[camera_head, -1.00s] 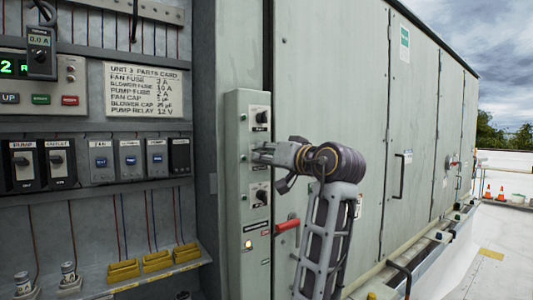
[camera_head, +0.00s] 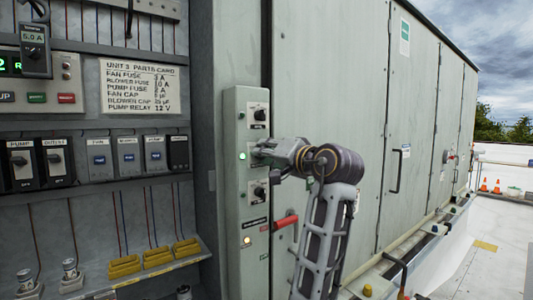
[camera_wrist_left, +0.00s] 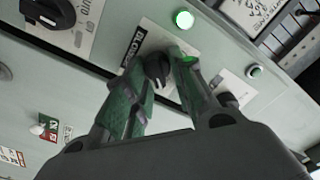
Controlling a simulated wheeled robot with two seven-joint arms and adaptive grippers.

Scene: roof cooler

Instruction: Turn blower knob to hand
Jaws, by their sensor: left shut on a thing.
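The blower knob (camera_wrist_left: 157,66) is a small black rotary knob on a white plate, the middle of three on a narrow grey-green panel (camera_head: 236,205). My left gripper (camera_head: 260,152) reaches it from the right. In the left wrist view its two green-padded fingers (camera_wrist_left: 166,76) are closed around the knob. The gripper hides most of the knob in the head view, and I cannot read its exact pointer position. The green lamp (camera_head: 243,156) beside the knob is lit; it also shows in the left wrist view (camera_wrist_left: 184,19). My right gripper is out of view.
Similar knobs sit above (camera_head: 259,113) and below (camera_head: 259,193) the blower knob. A red handle (camera_head: 286,222) sticks out below my left gripper. An open cabinet with switches and a clamp meter (camera_head: 34,50) stands at left. Closed unit doors are at right.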

